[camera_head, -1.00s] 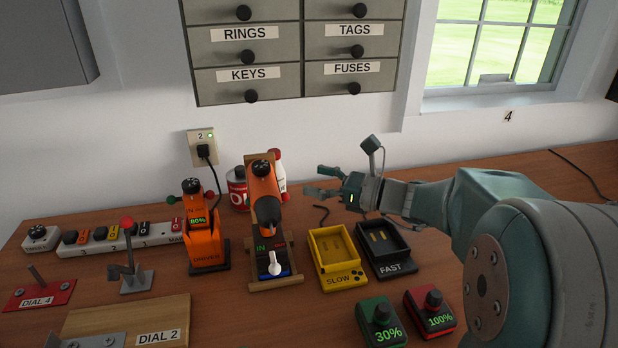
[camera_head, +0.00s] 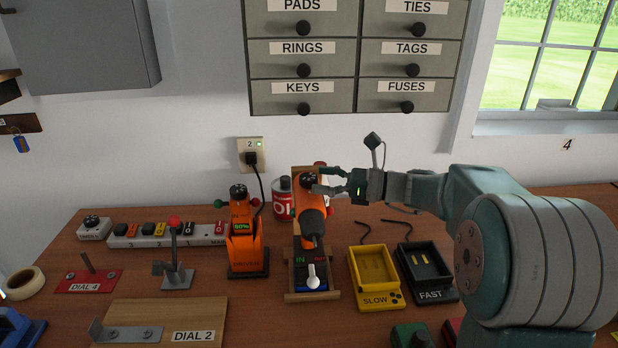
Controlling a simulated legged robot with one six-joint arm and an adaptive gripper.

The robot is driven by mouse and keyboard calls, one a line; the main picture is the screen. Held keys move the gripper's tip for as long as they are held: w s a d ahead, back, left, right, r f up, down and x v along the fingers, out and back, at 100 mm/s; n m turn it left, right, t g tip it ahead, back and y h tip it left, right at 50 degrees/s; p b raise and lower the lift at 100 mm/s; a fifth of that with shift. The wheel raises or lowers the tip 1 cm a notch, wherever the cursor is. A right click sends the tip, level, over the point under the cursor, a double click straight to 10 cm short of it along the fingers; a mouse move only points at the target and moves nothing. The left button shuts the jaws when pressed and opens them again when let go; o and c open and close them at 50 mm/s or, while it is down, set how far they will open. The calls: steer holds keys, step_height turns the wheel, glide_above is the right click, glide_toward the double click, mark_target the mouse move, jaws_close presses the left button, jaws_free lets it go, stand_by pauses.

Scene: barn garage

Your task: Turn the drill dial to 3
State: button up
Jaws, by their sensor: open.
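The orange and black drill (camera_head: 318,213) stands upright in a wooden stand (camera_head: 290,283) on the workbench. Its dark dial (camera_head: 309,180) is on top, and the dial's markings are too small to read. Below the chuck is a panel marked IN with a white lever (camera_head: 313,276). My gripper (camera_head: 318,182) is open, pointing left, with its fingertips at the dial. I cannot tell whether they touch it or sit around it. Part of the drill's top right is hidden by the fingers.
An orange driver (camera_head: 246,245) showing 80% stands left of the drill. A red can (camera_head: 284,200) is behind. Yellow SLOW (camera_head: 375,295) and black FAST (camera_head: 428,289) chargers are to the right. Drawers (camera_head: 331,75) hang on the wall above. A red-knobbed lever (camera_head: 175,250) stands at left.

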steer(key=shift+x, duration=1.3)
steer(key=c, duration=1.2)
steer(key=shift+o, duration=0.2)
steer(key=shift+m+t+h, duration=0.6)
steer(key=shift+m+t, duration=0.4)
steer(key=shift+t, duration=0.4)
steer(key=shift+m+t+h, duration=1)
steer(key=shift+m+t, duration=0.2)
steer(key=shift+t, duration=0.4)
steer(key=o, duration=1.2)
steer(key=shift+c, duration=0.2)
